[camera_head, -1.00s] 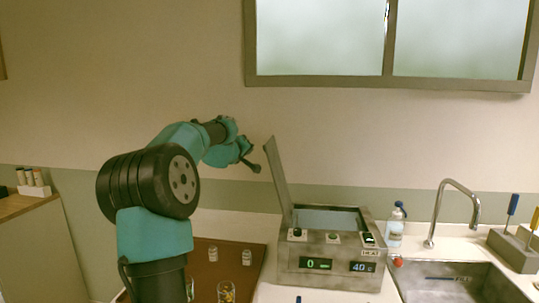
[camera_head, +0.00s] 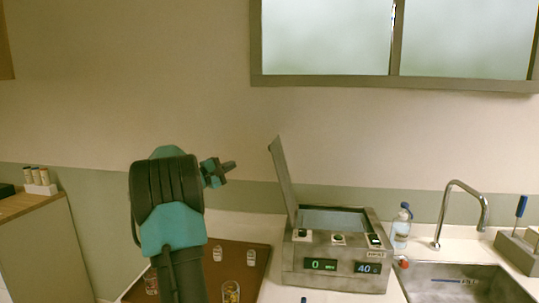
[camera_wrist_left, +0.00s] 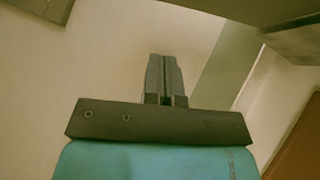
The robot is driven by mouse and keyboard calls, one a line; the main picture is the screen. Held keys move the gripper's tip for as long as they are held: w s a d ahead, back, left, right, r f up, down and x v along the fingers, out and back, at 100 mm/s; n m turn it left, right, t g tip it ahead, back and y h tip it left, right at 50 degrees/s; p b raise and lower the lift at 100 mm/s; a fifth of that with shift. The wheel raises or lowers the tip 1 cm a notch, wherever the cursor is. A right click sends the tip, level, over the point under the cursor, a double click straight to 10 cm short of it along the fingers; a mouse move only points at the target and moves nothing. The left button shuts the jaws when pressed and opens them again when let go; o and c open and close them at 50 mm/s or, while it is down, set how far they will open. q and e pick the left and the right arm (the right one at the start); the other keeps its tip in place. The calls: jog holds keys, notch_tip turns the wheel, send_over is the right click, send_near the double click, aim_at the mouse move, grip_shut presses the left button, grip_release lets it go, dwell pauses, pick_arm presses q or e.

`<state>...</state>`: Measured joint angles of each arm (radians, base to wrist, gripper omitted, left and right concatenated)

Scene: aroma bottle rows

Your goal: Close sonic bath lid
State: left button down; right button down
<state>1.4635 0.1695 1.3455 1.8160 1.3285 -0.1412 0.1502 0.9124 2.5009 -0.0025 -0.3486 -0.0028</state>
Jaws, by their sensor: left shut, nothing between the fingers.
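The sonic bath (camera_head: 337,262) is a grey metal box on the counter, with lit displays on its front. Its lid (camera_head: 283,180) stands up steeply, hinged at the left side, so the tank opening (camera_head: 333,221) shows. My left gripper (camera_head: 230,166) is to the left of the lid at about the height of its upper part, pointing right and apart from it. In the left wrist view the gripper's fingers (camera_wrist_left: 164,78) are together with nothing between them. My right gripper is not in view.
A brown tray (camera_head: 232,274) with several small glass bottles lies left of the bath. A wash bottle (camera_head: 401,226), a tap (camera_head: 462,205) and a sink (camera_head: 465,284) are to the right. The air between gripper and lid is clear.

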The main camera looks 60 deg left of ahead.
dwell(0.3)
pick_arm(q)
jog(key=d+x, duration=0.2)
jog(key=x, duration=1)
jog(key=shift+w+d+r, duration=0.25)
jog(key=shift+w+r, duration=0.1)
jog(key=shift+w, duration=0.25)
